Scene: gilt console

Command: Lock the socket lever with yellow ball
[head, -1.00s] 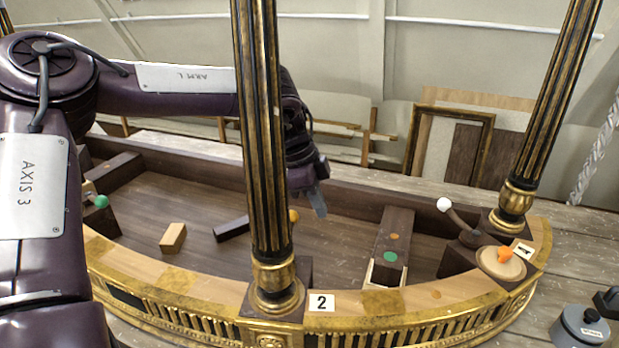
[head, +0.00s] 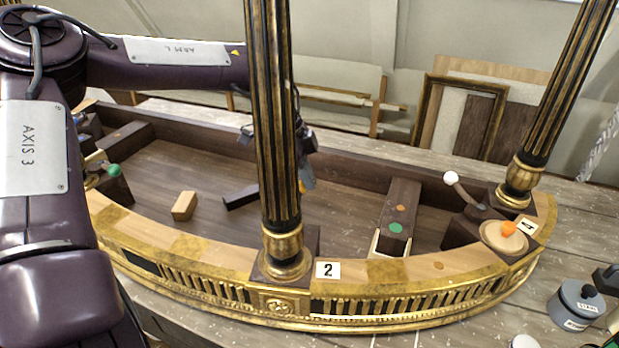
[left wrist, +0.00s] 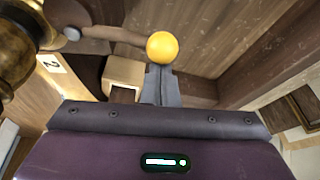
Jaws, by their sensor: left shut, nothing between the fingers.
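The yellow ball (left wrist: 162,47) shows in the left wrist view at the end of a brown lever arm (left wrist: 108,34) that runs off to the left. In the head view my left gripper (head: 308,177) shows only partly, just right of the column. A pale hollow wooden block (left wrist: 123,73), perhaps the socket, lies left of the fingers. My right gripper is out of view.
The fluted gilt column (head: 270,120) stands close in front of my left gripper. A white-ball lever (head: 451,178), an orange knob (head: 508,229) and a green-ball lever (head: 113,170) sit along the console. A loose wooden block (head: 184,206) and a dark bar (head: 240,196) lie on its floor.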

